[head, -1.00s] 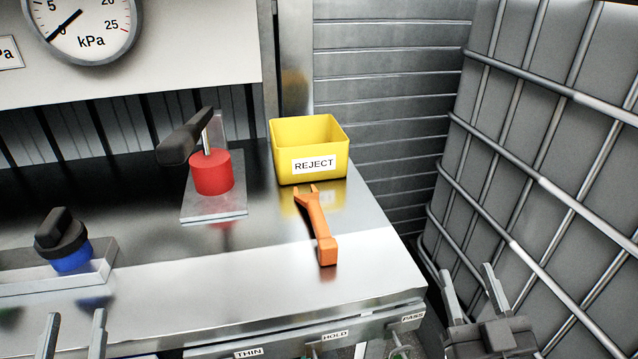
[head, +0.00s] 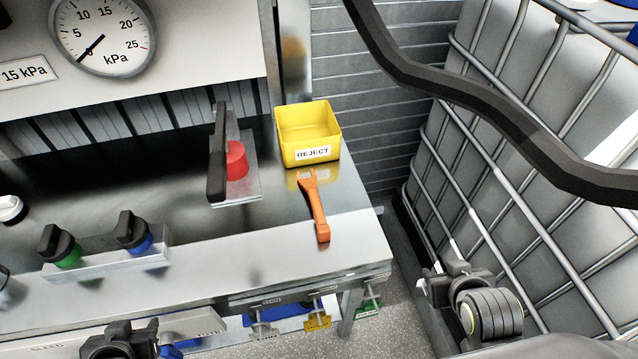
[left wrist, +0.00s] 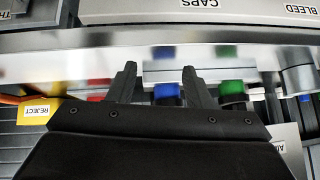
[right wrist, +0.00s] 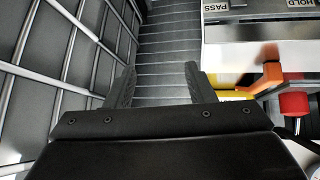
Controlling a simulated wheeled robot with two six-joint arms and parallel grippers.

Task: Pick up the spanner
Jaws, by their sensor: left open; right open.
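The orange spanner (head: 316,207) lies on the steel worktop near its right end, its forked jaw pointing at the yellow REJECT bin. In the right wrist view the spanner's orange end (right wrist: 270,77) shows at the right. An orange sliver at the far left of the left wrist view (left wrist: 10,99) may be the spanner. My left gripper (left wrist: 160,75) is open and empty, low in front of the worktop; in the head view only its body shows at the bottom. My right gripper (right wrist: 160,75) is open and empty, right of the worktop's end, apart from the spanner.
The yellow REJECT bin (head: 308,136) stands just behind the spanner. A red-based lever (head: 236,160) stands left of it. Green (head: 66,258) and blue (head: 150,244) knobs line the front left. A caged grey tank (head: 540,130) bounds the right. Coloured tags hang below the worktop's front edge.

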